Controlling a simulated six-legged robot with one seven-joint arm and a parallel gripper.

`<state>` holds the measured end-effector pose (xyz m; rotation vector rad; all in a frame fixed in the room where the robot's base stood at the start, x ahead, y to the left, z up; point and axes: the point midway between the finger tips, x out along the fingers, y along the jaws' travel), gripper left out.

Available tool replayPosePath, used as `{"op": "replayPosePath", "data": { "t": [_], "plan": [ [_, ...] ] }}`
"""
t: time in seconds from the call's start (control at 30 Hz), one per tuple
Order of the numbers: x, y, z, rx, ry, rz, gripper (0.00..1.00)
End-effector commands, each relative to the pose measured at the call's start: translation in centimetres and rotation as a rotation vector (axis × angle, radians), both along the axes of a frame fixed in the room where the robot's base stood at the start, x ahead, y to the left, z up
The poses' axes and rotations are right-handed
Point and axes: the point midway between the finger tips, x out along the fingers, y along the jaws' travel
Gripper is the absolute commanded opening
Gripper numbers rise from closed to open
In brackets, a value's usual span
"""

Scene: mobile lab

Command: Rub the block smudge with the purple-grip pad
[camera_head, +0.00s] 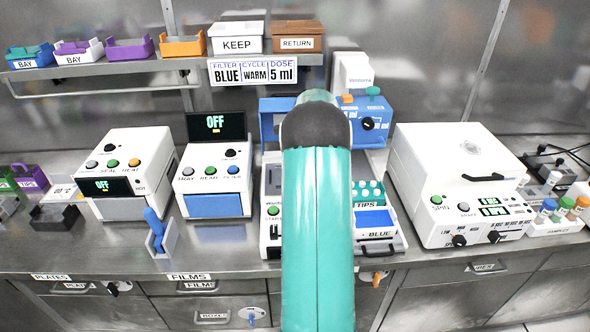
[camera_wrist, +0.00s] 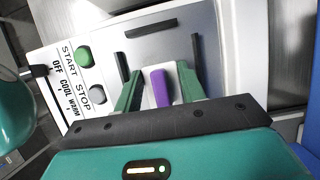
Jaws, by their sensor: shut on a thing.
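My gripper (camera_wrist: 158,82) shows in the wrist view with its green fingers on either side of a purple grip (camera_wrist: 160,90), shut on the purple-grip pad. The pad's underside is hidden. It is over the pale block plate (camera_wrist: 165,50) of a white machine, between black corner strips; I cannot tell whether it touches the plate. No smudge can be made out. In the head view my teal arm covers the gripper, the pad and most of this machine (camera_head: 272,240).
The wrist view shows a green START button (camera_wrist: 84,57), a grey STOP button (camera_wrist: 97,94) and an OFF/COOL/WARM switch (camera_wrist: 40,71) left of the plate. In the head view, a tips rack (camera_head: 368,192) and blue tray (camera_head: 376,222) stand close right of my arm. A white spinner (camera_head: 450,180) is farther right.

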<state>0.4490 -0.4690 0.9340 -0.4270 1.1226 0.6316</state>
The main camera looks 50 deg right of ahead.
Motion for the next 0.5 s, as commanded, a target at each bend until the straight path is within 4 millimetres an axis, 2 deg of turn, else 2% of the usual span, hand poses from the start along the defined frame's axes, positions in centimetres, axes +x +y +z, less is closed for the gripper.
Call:
{"op": "replayPosePath", "data": {
  "t": [0.1,0.5],
  "plan": [
    [0.8,0.9,-0.3,0.008,0.004,0.003,0.15],
    [2.3,2.3,-0.2,0.007,0.003,0.004,0.15]
  ]
}}
